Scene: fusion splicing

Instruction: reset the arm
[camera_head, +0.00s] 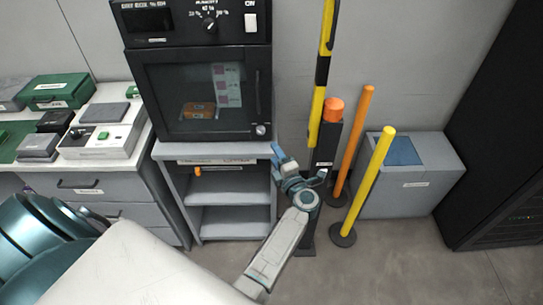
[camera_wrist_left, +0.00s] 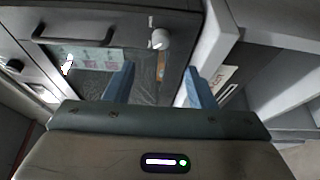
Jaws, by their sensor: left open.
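My left gripper (camera_head: 297,166) is in the middle of the head view, just right of the black oven-like cabinet (camera_head: 147,98) and its stand. Its arm comes in from the lower left. In the left wrist view, the two blue fingers of the left gripper (camera_wrist_left: 158,84) are spread apart with nothing held between them. Beyond them is the cabinet's dark glass door, with its handle (camera_wrist_left: 82,30) and round knob (camera_wrist_left: 161,38). My right gripper is in neither view.
The grey shelf stand (camera_head: 228,186) is left of the gripper. Yellow-black (camera_head: 322,75), orange (camera_head: 354,135) and yellow (camera_head: 368,182) posts stand close on its right. A grey box (camera_head: 405,195) is behind them. The floor (camera_head: 400,275) at lower right is clear.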

